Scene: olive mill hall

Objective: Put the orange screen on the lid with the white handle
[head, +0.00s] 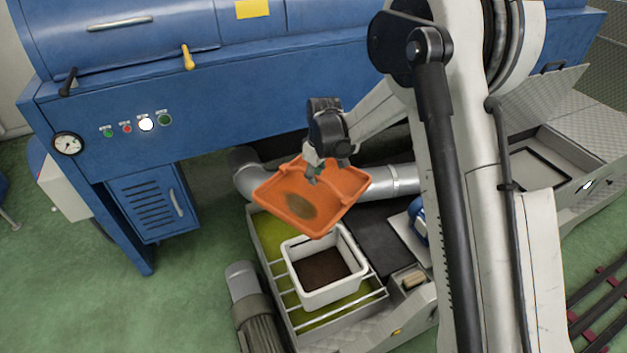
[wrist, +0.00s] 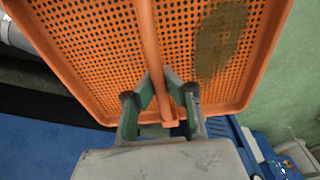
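The orange screen (head: 311,194) is a shallow perforated tray with a dark brown-green patch on it. It hangs tilted in the air above the pit's left part. My gripper (head: 313,173) is shut on the screen's middle bar; the wrist view shows both fingers (wrist: 165,103) closed around that bar on the screen (wrist: 100,45). A small white handle (head: 587,186) shows on the chequered metal lid (head: 565,203) at the far right, beyond my arm. My arm hides part of the ground between screen and lid.
A white bin (head: 342,291) with dark contents stands on rails over the greenish basin below the screen. A blue machine (head: 250,85) runs along the back. A raised chequered flap (head: 543,97) stands beside an open hatch at right. A motor (head: 252,305) stands at front left.

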